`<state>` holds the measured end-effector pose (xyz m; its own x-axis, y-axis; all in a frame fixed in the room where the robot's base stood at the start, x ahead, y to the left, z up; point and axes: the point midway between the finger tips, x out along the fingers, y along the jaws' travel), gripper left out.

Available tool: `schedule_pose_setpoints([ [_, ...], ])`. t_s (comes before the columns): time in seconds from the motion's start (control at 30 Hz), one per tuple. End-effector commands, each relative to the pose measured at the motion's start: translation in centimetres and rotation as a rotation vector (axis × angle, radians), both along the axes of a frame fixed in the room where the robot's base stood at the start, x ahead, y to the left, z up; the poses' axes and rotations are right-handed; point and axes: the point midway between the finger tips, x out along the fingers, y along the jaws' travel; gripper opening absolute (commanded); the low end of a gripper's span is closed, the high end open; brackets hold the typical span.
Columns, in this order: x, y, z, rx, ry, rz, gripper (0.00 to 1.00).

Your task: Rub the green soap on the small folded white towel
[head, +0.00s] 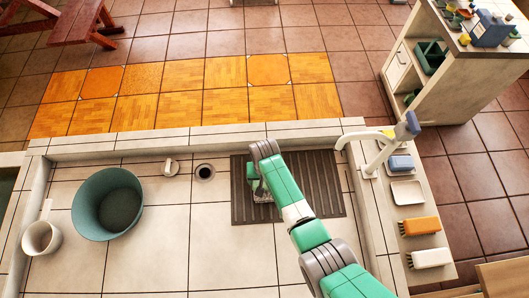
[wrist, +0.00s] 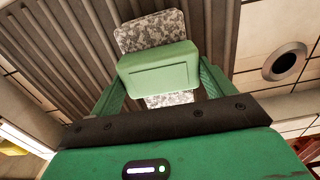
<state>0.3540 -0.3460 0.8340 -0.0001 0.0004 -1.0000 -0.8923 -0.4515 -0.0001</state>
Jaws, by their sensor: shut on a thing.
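My gripper (head: 260,187) is low over the dark ribbed mat. In the wrist view its two green fingers (wrist: 160,82) are shut on the green soap (wrist: 158,66), a pale green block. Directly beneath the soap is a small cloth with a mottled grey-and-white pattern (wrist: 152,31), which I take for the folded towel; it does not look plain white. The soap covers its middle, and it shows on both sides of the soap. Whether the soap touches it, I cannot tell. In the head view my gripper and arm hide the soap and most of the cloth.
The ribbed mat (head: 317,180) lies in the tiled basin, with a drain (head: 204,172) left of it. A teal bucket (head: 88,204) and a white cup (head: 41,238) stand at left. A tap (head: 385,145), blue sponge (head: 401,162), dish (head: 407,192) and brushes (head: 420,226) line the right ledge.

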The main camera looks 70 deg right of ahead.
Motion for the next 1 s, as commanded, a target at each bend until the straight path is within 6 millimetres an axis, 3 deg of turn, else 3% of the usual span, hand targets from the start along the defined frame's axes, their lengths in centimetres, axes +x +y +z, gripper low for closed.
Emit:
schedule_pose_setpoints([
  [0.2, -0.2, 0.7, 2.7, -0.001, -0.002, 0.004, 0.37],
  [0.7, 0.1, 1.0, 7.1, 0.0, 0.0, 0.013, 0.37],
  [1.0, 0.2, 1.1, 8.2, 0.0, 0.0, 0.015, 0.37],
])
